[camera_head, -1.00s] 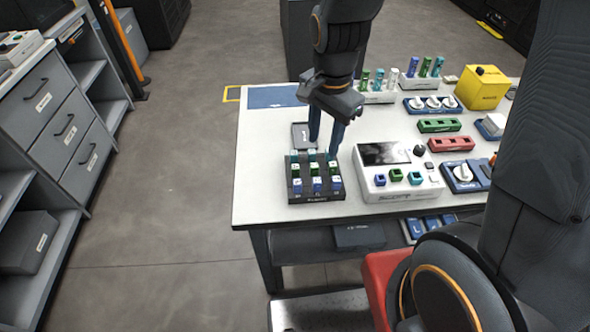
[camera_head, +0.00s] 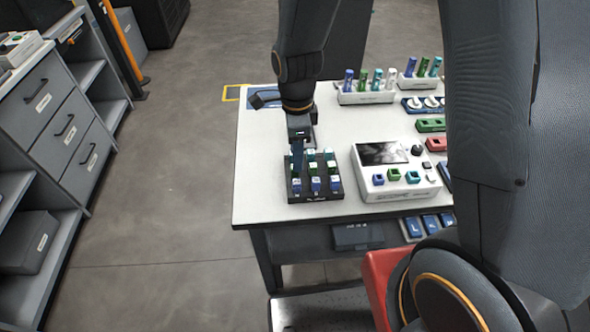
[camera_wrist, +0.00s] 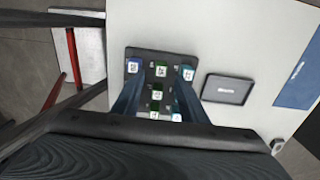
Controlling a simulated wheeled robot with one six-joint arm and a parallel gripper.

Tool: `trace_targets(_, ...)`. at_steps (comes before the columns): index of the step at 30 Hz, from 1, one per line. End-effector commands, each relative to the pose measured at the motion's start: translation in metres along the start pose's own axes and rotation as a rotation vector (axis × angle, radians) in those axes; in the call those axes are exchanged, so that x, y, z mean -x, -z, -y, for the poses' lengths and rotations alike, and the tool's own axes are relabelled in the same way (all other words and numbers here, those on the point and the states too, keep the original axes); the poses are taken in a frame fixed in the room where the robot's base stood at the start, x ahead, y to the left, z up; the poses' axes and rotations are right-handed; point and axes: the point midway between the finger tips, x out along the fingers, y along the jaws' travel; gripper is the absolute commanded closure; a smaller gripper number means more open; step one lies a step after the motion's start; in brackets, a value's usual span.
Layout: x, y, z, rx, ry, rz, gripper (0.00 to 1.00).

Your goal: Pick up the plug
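The plugs stand in a black tray (camera_head: 291,198) at the table's front left, in rows of teal, green and blue with white labelled tops. My gripper (camera_head: 298,158) is over the tray's left part in the head view. In the wrist view my gripper (camera_wrist: 157,88) has its two blue fingers spread apart over the tray (camera_wrist: 150,54). A green plug (camera_wrist: 157,95) shows between the fingers, and another green plug (camera_wrist: 161,70) lies past the tips. The fingers hide part of the tray. I cannot tell whether they touch any plug.
A white device (camera_head: 380,154) with a screen and coloured sockets stands just right of the tray. White racks (camera_head: 365,97) of upright coloured pieces stand behind. A dark flat box (camera_wrist: 227,89) lies beside the tray in the wrist view. The table's front left corner is clear.

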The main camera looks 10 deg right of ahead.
Motion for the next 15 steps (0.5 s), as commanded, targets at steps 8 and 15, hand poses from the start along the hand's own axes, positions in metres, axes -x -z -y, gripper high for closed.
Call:
trace_targets(8,-0.03,-0.004,0.0,0.001,-0.005,-0.002,0.61)
trace_targets(15,-0.042,-0.004,0.001,0.001,-0.001,0.0,0.61)
